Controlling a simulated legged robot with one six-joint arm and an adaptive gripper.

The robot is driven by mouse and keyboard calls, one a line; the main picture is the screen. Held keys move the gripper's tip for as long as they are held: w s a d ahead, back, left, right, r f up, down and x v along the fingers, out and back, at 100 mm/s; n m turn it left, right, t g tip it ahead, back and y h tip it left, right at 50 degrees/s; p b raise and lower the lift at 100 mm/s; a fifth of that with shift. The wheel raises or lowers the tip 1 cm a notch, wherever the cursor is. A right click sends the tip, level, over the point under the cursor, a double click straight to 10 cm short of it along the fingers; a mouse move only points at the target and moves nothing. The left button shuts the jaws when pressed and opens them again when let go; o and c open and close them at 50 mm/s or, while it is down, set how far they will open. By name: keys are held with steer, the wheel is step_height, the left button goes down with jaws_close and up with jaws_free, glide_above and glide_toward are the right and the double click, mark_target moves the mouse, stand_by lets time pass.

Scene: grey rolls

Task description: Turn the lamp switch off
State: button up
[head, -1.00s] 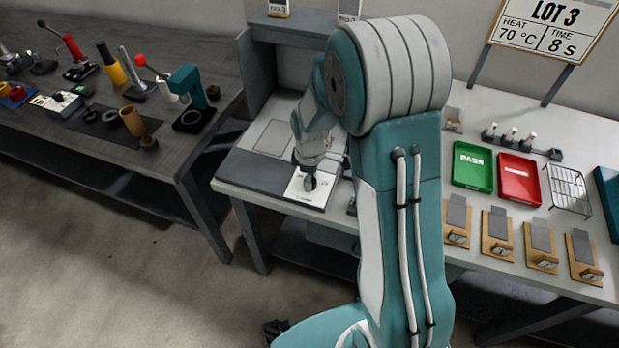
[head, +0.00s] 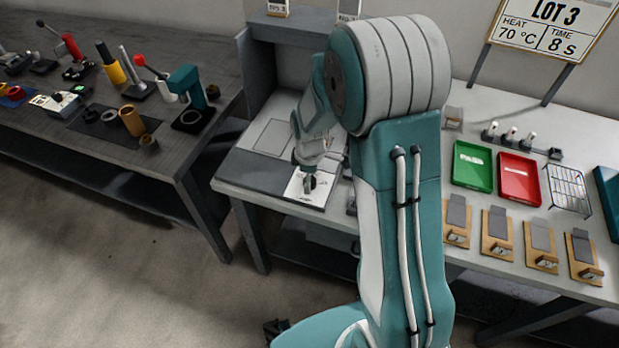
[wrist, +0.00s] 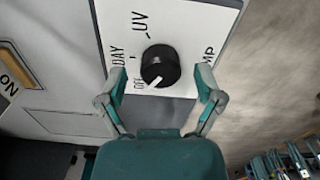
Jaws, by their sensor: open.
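The lamp switch is a round black knob (wrist: 160,65) with a white pointer line, on a white panel (wrist: 185,25) lettered UV, DAY and OFF, with part of LAMP showing. In the wrist view the pointer slants down and left, towards the word OFF. My gripper (wrist: 159,96) is open, with one finger on each side of the knob and a gap to it on both sides. It holds nothing. In the head view my gripper (head: 309,176) is over the white panel (head: 322,190) at the bench's front edge, and partly hides the knob.
A green tray (head: 473,166), a red tray (head: 519,179) and a wire rack (head: 568,190) stand on the right bench, with several wooden fixtures in front. A dark table (head: 60,130) with tools is at left. A grey upright panel (head: 257,75) rises behind my gripper.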

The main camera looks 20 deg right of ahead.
step_height(320, 180, up, 12)
stand_by(0.5)
stand_by(0.3)
steer(key=s+r+m+t, duration=0.2)
steer(key=s+r+m, duration=0.4)
steer(key=s, duration=0.4)
steer(key=s+r+m+t, duration=0.3)
steer(key=s+r+m, duration=0.3)
steer(key=s, duration=0.5)
steer(key=shift+r+m+t, duration=0.3)
steer(key=shift+r+m, duration=0.1)
steer(key=shift+r, duration=0.4)
steer(key=shift+a, duration=0.1)
